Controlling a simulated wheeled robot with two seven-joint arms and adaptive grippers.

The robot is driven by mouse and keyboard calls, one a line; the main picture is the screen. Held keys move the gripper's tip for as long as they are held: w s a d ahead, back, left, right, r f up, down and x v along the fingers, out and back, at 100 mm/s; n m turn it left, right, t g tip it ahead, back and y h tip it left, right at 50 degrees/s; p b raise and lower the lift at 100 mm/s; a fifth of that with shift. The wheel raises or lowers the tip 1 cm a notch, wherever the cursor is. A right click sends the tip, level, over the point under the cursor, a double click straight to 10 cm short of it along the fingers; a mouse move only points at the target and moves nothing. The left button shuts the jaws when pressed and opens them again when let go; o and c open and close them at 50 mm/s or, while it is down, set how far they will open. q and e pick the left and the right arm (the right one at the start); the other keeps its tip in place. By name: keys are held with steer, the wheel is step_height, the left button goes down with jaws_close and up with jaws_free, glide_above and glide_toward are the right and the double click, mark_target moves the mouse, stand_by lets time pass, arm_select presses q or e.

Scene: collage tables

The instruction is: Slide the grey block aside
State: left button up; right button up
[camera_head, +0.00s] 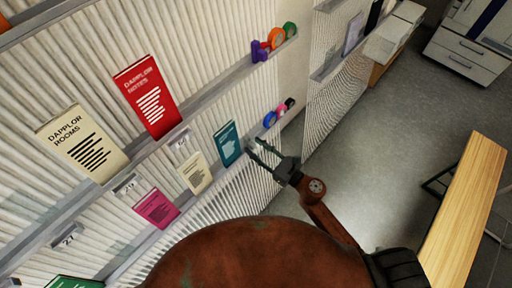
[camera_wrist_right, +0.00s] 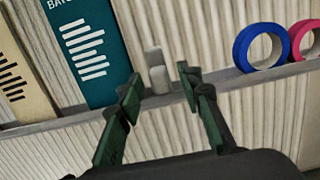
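The grey block (camera_wrist_right: 158,78) stands on a narrow wall ledge in the right wrist view, between a teal booklet and a blue ring. It looks like a small pale piece with a second piece at its top. My left gripper is not in view.
The teal booklet (camera_wrist_right: 86,48) stands left of the block; the blue ring (camera_wrist_right: 261,47) and pink ring (camera_wrist_right: 304,38) sit to its right. A red booklet (camera_head: 145,95) stands on the ledge above. A wooden table (camera_head: 465,210) is at right, with open floor between.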

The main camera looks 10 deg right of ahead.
steer(key=v, duration=1.1)
steer(key=shift+s+d, duration=0.25)
steer(key=shift+d, duration=0.05)
steer(key=w+d+f+m+h, duration=0.1)
steer(key=d+f+m+h, duration=0.1)
steer(key=d+f+m, duration=0.3)
steer(key=w+d+f+m+h, duration=0.1)
steer(key=f+m, duration=0.2)
steer(key=f, duration=0.4)
steer(key=d+f+m+h, duration=0.2)
steer(key=d+f+m, duration=0.15)
steer(key=f, duration=0.25)
steer(key=s+d+f+m+g+h, duration=0.2)
steer(key=s+d+f+m, duration=0.3)
steer(key=f, duration=0.5)
steer(key=s+d+f+m+g+h, duration=0.2)
steer(key=f+m, duration=0.6)
steer(key=f, duration=0.3)
steer(key=s+d+f+m+g+h, duration=0.25)
steer(key=s+f+m+g, duration=0.25)
steer(key=s+f+m, duration=0.85)
steer(key=s+a+f+m+g, duration=0.1)
steer(key=s+f, duration=0.4)
steer(key=s, duration=0.7)
steer(key=s+a+f+m+g, duration=0.1)
steer(key=s+f+m+g, duration=0.2)
steer(key=s, duration=0.9)
step_height(320, 180, down, 2)
steer(key=shift+f+g, duration=0.15)
steer(key=shift+g, duration=0.15)
